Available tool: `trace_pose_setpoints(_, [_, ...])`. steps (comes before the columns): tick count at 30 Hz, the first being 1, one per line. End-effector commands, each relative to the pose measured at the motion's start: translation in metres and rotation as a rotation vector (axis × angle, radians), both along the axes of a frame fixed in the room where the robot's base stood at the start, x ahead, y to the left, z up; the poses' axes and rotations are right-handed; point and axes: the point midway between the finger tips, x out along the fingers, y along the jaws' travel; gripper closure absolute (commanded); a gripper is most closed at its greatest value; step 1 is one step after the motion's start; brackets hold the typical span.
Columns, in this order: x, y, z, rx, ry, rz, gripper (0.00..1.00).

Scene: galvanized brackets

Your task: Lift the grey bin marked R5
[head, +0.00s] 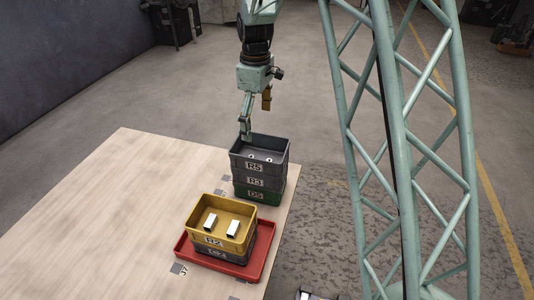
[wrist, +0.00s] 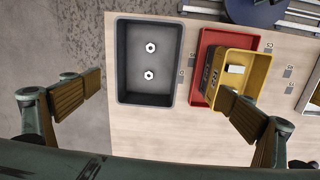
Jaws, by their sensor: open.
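The grey bin marked R5 (head: 262,165) is the top one of a stack at the table's right edge. It sits on a grey bin marked R3 (head: 258,181), which sits on a green bin (head: 257,195). In the wrist view the R5 bin (wrist: 131,92) holds two small nut-like pieces (wrist: 150,60). My gripper (head: 256,117) is open and empty above the R5 bin, with one finger showing near its back left rim. In the wrist view the fingers (wrist: 158,92) are spread wider than the bin; I cannot tell their exact height.
A yellow bin (head: 226,238) with two light blocks (head: 233,228) stands on a dark grey bin (head: 224,255) in a red tray (head: 251,274), close in front of the stack. The table's left part (head: 110,220) is clear. A green lattice frame (head: 400,150) stands at the right.

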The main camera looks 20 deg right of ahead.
Motion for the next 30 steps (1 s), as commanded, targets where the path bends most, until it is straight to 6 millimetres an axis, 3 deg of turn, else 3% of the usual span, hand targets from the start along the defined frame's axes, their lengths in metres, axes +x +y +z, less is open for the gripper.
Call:
trace_pose_setpoints(3, [0.013, 0.0, -0.023, -0.001, 0.015, 0.036, 0.0])
trace_pose_setpoints(6, [0.018, 0.0, -0.033, 0.0, 0.019, 0.053, 0.0])
trace_pose_setpoints(22, [0.021, 0.0, -0.04, -0.001, 0.021, 0.061, 0.0])
trace_pose_setpoints(30, [0.02, 0.0, -0.064, 0.0, 0.023, 0.061, 0.0])
